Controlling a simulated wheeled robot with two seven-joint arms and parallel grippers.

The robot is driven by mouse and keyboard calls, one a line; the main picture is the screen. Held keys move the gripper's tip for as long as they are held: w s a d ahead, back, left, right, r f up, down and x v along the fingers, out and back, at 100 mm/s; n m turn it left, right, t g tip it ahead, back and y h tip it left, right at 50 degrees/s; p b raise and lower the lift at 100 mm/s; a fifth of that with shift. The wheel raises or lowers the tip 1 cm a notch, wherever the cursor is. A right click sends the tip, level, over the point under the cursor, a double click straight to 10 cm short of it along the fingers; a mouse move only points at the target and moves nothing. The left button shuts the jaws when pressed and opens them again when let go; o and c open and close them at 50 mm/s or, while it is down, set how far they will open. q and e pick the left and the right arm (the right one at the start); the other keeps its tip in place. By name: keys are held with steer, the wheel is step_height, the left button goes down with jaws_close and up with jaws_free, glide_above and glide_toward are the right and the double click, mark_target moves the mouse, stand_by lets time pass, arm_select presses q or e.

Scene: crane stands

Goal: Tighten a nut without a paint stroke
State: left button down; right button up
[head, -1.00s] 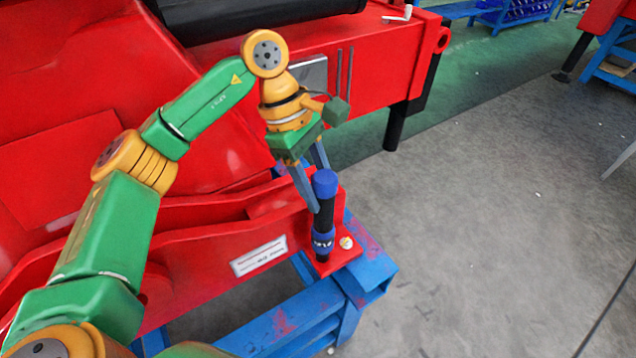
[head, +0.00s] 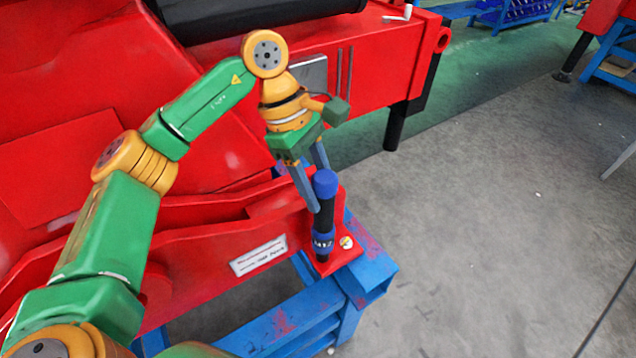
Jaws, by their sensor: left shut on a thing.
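A black tool with a blue cap and a blue lower collar (head: 325,215) stands upright on the red plate (head: 340,258) at the end of the red crane part. My left gripper (head: 317,192) is shut on the tool's upper body, just under the cap. The tool's lower end meets the plate, and whatever lies under it is hidden. A light-coloured nut (head: 346,242) sits on the plate just right of the tool, apart from it. No paint stroke on this nut can be made out at this size. My right gripper is not in view.
A blue stand (head: 370,280) with worn red patches carries the plate. The red crane body (head: 70,120) fills the left, with a red beam (head: 385,70) behind my gripper. The grey floor (head: 480,230) at the right is clear.

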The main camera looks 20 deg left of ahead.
mark_target(324, 175)
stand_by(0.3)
arm_select(q)
step_height(324, 175, up, 2)
steer(key=shift+w+r+p, duration=0.1)
steer(key=shift+r+p, duration=0.15)
steer(key=shift+p, duration=0.8)
step_height(324, 175, up, 3)
steer(key=shift+r+p, duration=0.1)
steer(key=shift+p, duration=1.15)
steer(key=shift+f, duration=0.2)
